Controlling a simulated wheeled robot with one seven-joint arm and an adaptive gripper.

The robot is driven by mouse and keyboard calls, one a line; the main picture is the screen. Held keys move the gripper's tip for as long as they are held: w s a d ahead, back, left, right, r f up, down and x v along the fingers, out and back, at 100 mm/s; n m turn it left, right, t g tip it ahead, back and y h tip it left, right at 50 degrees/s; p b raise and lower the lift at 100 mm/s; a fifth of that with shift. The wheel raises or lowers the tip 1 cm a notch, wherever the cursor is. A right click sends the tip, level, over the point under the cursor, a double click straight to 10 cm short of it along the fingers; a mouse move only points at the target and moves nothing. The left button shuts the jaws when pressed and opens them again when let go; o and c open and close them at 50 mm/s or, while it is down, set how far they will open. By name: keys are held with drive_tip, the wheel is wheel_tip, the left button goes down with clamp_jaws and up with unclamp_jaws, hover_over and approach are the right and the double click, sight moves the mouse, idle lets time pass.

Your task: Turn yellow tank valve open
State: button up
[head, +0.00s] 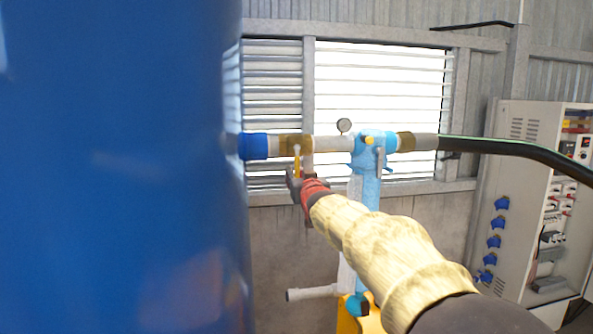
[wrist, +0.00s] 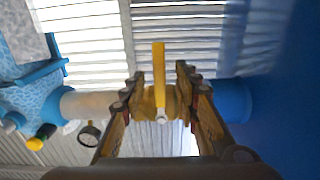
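The yellow valve handle (head: 297,163) hangs down from the brass valve body (head: 290,145) on the pipe beside the blue tank (head: 120,170). In the wrist view the handle (wrist: 159,72) is a straight yellow bar between the fingers of my gripper (wrist: 160,85). A gap shows on each side of it, so my gripper is open around it and not seen touching it. In the head view my gripper (head: 298,180) is at the handle's lower part, and its fingers partly hide the handle's end.
A pressure gauge (head: 344,125) and a light blue fitting (head: 371,150) sit on the pipe to the right. A black hose (head: 500,149) runs on to the right, past an electrical cabinet (head: 520,200). A louvred window (head: 385,85) is behind.

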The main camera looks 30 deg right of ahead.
sight(297, 173)
drive_tip(key=shift+p+x, duration=0.4)
drive_tip(key=shift+x, duration=1.1)
drive_tip(key=shift+c, duration=0.4)
clamp_jaws()
